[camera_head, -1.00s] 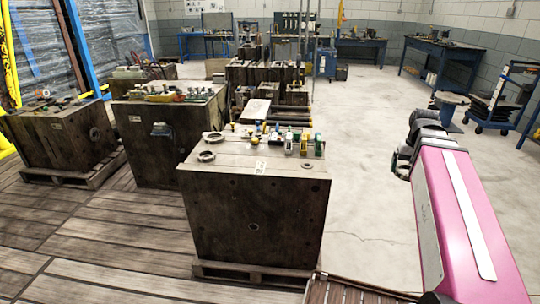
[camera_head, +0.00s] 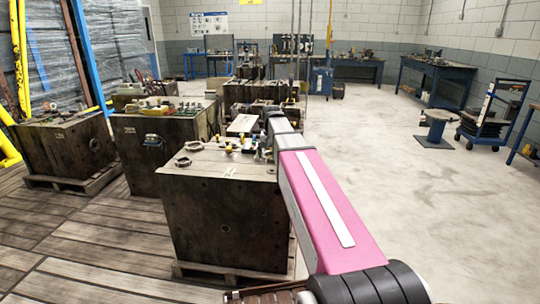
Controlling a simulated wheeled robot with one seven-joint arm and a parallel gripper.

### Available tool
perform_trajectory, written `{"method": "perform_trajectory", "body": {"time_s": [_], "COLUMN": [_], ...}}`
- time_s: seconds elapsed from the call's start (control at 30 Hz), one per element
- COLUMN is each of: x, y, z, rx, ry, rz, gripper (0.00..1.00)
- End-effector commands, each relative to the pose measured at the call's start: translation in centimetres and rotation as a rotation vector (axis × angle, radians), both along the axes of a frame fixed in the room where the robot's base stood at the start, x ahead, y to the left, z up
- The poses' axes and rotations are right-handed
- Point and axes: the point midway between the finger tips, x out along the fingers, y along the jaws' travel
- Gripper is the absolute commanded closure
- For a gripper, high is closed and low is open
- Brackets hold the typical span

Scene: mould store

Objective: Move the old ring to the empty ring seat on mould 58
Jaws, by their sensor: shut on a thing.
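The near mould (camera_head: 215,215) is a dark, worn block on a pallet, with a small pale label (camera_head: 229,171) too small to read. Two dark rings, one at the front left (camera_head: 183,162) and one behind it (camera_head: 194,146), sit on its top; I cannot tell which is the old ring. My pink arm reaches forward across the mould's right side. My gripper is hidden behind the far end of the arm, so what it holds does not show. The arm also covers the right part of the mould's top; no empty seat shows.
Yellow and dark fittings (camera_head: 247,143) stand on the mould's top near my arm. Other moulds stand behind (camera_head: 165,150) and at the left (camera_head: 65,150). Blue benches (camera_head: 436,80) line the back. The concrete floor (camera_head: 430,200) on the right is open.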

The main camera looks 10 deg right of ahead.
Motion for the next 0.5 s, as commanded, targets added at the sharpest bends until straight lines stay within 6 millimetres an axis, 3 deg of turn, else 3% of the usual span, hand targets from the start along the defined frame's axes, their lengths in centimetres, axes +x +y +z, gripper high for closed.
{"method": "perform_trajectory", "body": {"time_s": [0.5], "x": [0.1], "y": [0.0], "z": [-2.5], "rx": [0.0], "ry": [0.0], "rz": [-0.004], "gripper": [0.5]}}
